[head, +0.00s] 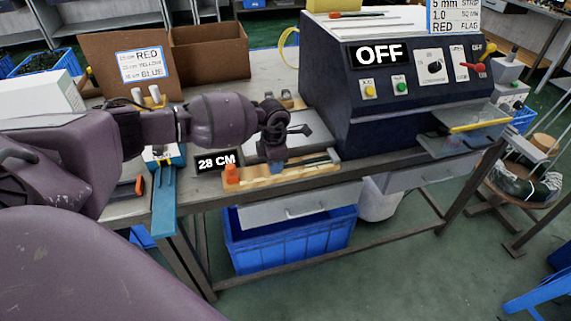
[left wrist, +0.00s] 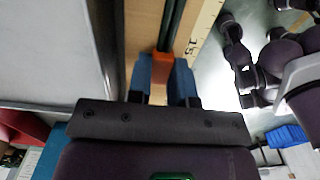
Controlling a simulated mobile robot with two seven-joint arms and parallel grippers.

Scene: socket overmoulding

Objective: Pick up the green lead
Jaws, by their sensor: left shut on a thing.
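My left gripper (head: 277,165) is low over the wooden measuring board (head: 300,177) on the bench. In the left wrist view, the blue fingertips of this gripper (left wrist: 164,78) are closed in on both sides of a small orange piece (left wrist: 162,65). The dark green lead (left wrist: 171,25) runs away from there along the board, beside its printed scale. The exact contact between fingers and lead is hidden, and I cannot tell whether the lead is clear of the board. My right gripper is not in view.
An orange block (head: 232,175) and a "28 CM" sign (head: 216,162) are at the board's left end. A dark machine (head: 400,95) marked OFF stands to the right. Cardboard boxes (head: 210,52) stand behind. A blue crate (head: 290,240) sits under the bench.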

